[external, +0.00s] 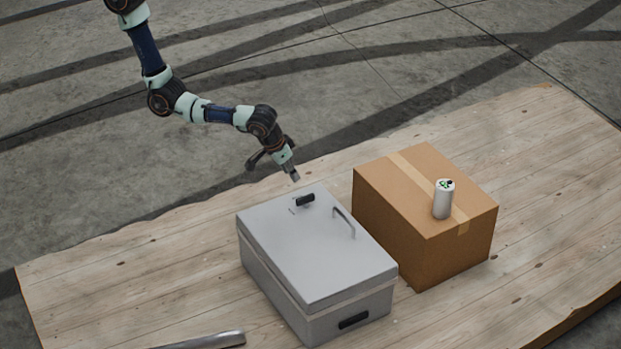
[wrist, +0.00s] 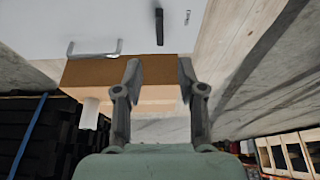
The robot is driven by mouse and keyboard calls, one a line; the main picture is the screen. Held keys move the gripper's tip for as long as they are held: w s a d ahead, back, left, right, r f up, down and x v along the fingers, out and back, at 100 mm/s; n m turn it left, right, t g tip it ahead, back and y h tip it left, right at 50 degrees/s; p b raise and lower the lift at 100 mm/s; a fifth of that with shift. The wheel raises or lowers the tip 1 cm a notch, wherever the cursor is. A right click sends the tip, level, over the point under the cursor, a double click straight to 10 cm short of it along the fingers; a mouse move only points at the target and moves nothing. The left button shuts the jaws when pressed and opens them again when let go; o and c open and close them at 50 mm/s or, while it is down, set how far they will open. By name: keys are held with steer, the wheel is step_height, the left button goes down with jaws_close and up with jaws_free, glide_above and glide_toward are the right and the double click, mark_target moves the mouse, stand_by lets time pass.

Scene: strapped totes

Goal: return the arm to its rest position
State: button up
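My gripper (external: 295,177) hangs above and just behind the back edge of the grey lidded tote (external: 315,245), apart from it. In the wrist view, my two gripper fingers (wrist: 159,75) are spread with a clear gap and nothing between them. The tote's lid is down, with a metal handle (external: 344,221) and a black latch (external: 305,200) on top. The lid also fills the top of the wrist view (wrist: 110,25). My arm reaches down from the upper left, bent at the elbow.
A taped cardboard box (external: 400,205) stands right of the tote, with a white can (external: 443,199) upright on it. A grey metal piece (external: 208,341) lies at the front left of the wooden platform (external: 130,270). The space around my upper arm looks clear.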

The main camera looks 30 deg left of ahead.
steer(key=w+a+r+n+t+h+p, duration=0.1)
steer(key=w+a+r+p, duration=0.4)
steer(key=r, duration=0.4)
steer(key=w+a+r+t+p, duration=0.1)
steer(key=w+a+r+p, duration=0.1)
steer(key=w+a+r, duration=0.55)
steer(key=w+a+r+n+t+h+p, duration=0.15)
steer(key=w+r+p, duration=0.25)
steer(key=r, duration=0.7)
steer(key=a+r+t+y+p, duration=0.3)
steer(key=a+r+t+p, duration=0.35)
steer(key=a+r, duration=1.75)
step_height(320, 180, up, 41)
steer(key=g+p, duration=0.1)
steer(key=p, duration=3.8)
steer(key=shift+s+d+f+m+g, duration=0.15)
steer(key=shift+s+d+m+g, duration=0.2)
steer(key=shift+d, duration=0.1)
